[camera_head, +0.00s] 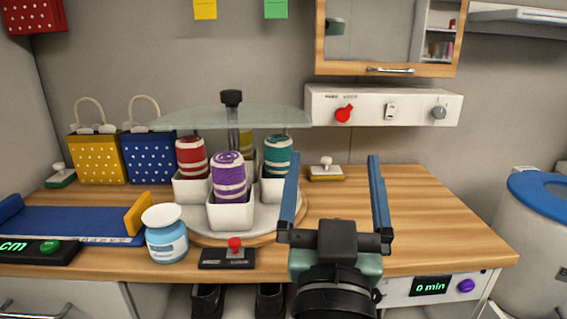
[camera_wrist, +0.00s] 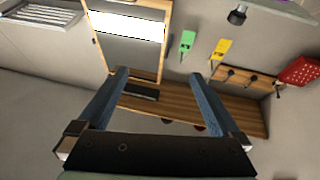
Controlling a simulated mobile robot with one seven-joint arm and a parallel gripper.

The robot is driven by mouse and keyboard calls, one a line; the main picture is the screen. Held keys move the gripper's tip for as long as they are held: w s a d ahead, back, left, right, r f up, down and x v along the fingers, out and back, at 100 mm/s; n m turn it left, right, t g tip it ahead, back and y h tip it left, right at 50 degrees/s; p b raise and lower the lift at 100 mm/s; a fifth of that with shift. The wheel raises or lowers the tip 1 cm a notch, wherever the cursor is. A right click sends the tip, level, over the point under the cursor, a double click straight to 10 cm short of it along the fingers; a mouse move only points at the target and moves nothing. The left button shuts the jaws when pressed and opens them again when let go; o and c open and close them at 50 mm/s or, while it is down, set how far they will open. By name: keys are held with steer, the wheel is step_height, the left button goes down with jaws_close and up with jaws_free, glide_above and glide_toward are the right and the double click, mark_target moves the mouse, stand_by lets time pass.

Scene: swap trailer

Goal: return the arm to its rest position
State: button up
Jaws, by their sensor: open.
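My gripper (camera_head: 334,190) is open and empty. In the head view its two blue fingers point up and stand wide apart in front of the wooden counter (camera_head: 420,215). The wrist view shows the same open fingers (camera_wrist: 163,95) with nothing between them but the room behind. The wrist view looks tilted, with the wall cabinet (camera_wrist: 125,40) at its top. My arm comes in from the bottom of the head view.
Left of my gripper stands a round stand (camera_head: 270,231) with several white cups holding striped rolls under a glass canopy (camera_head: 215,117). A blue-and-white jar (camera_head: 167,240) stands at the front edge. The counter's right side is clear. A white bin (camera_head: 535,225) stands far right.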

steer(key=s+a+r+n+t+y, duration=0.1)
steer(key=s+a+r+t, duration=0.15)
steer(key=s+r, duration=0.5)
steer(key=s+a+r+t+y, duration=0.2)
steer(key=s+a+r, duration=0.2)
steer(key=r, duration=0.7)
step_height(320, 180, up, 26)
steer(key=p, duration=2.6)
steer(key=shift+w+d+p, duration=0.3)
steer(key=shift+w+p, duration=0.05)
steer(key=shift+p, duration=0.05)
steer(key=shift+c, duration=0.3)
